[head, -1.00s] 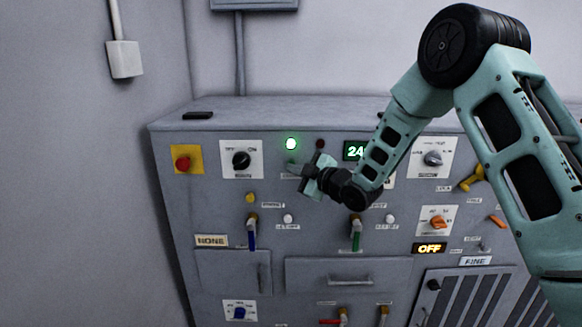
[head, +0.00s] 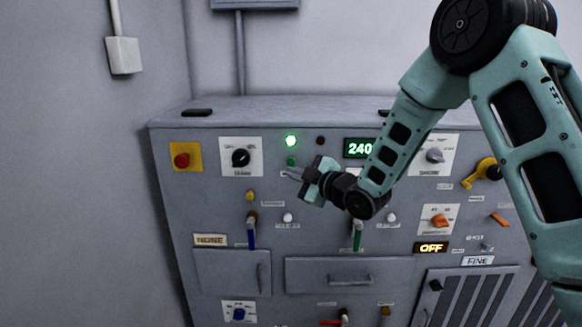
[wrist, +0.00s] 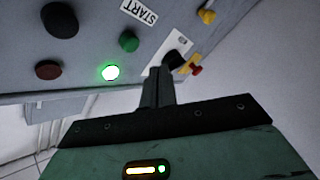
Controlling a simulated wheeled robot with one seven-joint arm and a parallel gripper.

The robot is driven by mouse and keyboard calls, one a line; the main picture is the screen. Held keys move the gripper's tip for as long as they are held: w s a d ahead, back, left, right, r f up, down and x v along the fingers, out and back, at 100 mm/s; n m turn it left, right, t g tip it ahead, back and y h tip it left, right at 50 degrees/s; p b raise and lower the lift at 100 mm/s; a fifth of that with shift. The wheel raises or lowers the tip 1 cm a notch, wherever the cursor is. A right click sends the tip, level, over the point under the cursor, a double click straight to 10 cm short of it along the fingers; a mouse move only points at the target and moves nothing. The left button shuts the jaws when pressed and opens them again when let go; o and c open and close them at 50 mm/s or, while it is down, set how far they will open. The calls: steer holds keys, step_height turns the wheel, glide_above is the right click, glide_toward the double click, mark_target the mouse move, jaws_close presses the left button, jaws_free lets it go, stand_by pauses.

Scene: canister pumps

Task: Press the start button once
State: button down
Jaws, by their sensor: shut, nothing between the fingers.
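The start button is a small green button (head: 291,161) below a lit green lamp (head: 291,141) on the grey panel. In the wrist view the green button (wrist: 128,41) sits beside the START label (wrist: 139,11), and the glowing lamp (wrist: 110,72) is near it. My gripper (head: 288,172) is shut and empty, its tips just below the button in the head view. In the wrist view the shut fingers (wrist: 158,78) lie to the right of the button and lamp. The tips look apart from the button; the exact gap cannot be told.
A dark red lamp (head: 320,140) and a display reading 240 (head: 359,148) are to the right. A selector knob (head: 241,157) and a red button on a yellow plate (head: 182,161) are to the left. Blue (head: 251,238) and green (head: 357,238) levers stick out below.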

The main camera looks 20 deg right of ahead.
steer(key=shift+s+a, duration=0.15)
steer(key=shift+s, duration=0.35)
steer(key=shift+s+a, duration=0.15)
steer(key=shift+s, duration=0.35)
steer(key=s+a+f+m+g+h, duration=0.2)
steer(key=s+a+g, duration=0.15)
steer(key=s, duration=0.45)
steer(key=s+a+f+m+g+h, duration=0.1)
steer(key=s+a+m+g, duration=0.2)
steer(key=s, duration=0.6)
steer(key=s+a+f+m+g+h, duration=0.1)
steer(key=s+a+f+g+h, duration=0.2)
steer(key=s, duration=0.5)
steer(key=s+d+m+g, duration=0.1)
steer(key=s+g, duration=0.1)
steer(key=s, duration=0.5)
steer(key=s+d+r+g+h, duration=0.1)
steer(key=s+g, duration=0.2)
steer(key=s, duration=0.5)
steer(key=shift+d+r+m+g, duration=0.3)
steer(key=shift+d+m+g, duration=0.05)
steer(key=shift+m, duration=0.05)
